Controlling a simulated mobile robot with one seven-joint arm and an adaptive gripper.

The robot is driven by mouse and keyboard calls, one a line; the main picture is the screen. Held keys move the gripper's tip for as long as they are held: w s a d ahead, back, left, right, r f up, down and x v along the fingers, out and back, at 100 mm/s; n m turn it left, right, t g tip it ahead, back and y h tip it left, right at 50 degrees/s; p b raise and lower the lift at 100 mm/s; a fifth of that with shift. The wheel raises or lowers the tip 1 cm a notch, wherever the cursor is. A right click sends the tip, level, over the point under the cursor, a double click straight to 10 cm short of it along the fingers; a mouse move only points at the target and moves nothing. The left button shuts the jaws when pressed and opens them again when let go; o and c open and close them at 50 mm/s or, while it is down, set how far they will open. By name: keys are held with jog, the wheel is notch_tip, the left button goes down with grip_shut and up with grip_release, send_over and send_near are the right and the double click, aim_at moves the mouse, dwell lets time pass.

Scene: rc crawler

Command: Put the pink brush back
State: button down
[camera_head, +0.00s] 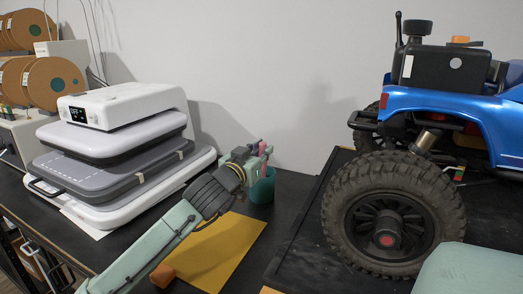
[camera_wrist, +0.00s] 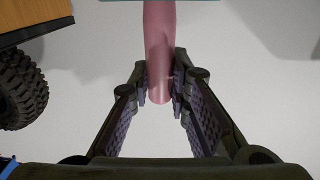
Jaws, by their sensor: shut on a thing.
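The pink brush (camera_wrist: 159,45) is between the two fingers of my gripper (camera_wrist: 161,88) in the wrist view, and the fingers are shut on its smooth, rounded handle. In the head view the brush (camera_head: 263,149) shows small and upright beside my gripper (camera_head: 250,164), right at the teal cup (camera_head: 263,190). The brush stands over the cup's mouth; I cannot tell how far its lower end is inside, since the cup wall hides it. A teal edge crosses the top of the wrist view. The brush's other end is not visible there.
A blue crawler with a big tyre (camera_head: 392,215) stands on a black tray to the right. Stacked white and grey machines (camera_head: 110,150) stand at left. A yellow sheet (camera_head: 225,250) and an orange block (camera_head: 162,276) lie in front. A white wall is close behind the cup.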

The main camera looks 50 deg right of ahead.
jog(key=shift+f, duration=0.1)
jog(key=c, duration=2)
grip_release()
jog(key=shift+f, duration=0.1)
jog(key=o, duration=0.5)
jog(key=shift+r, duration=0.3)
jog(key=b+v, duration=0.3)
jog(key=v, duration=0.9)
jog(key=shift+r, duration=0.1)
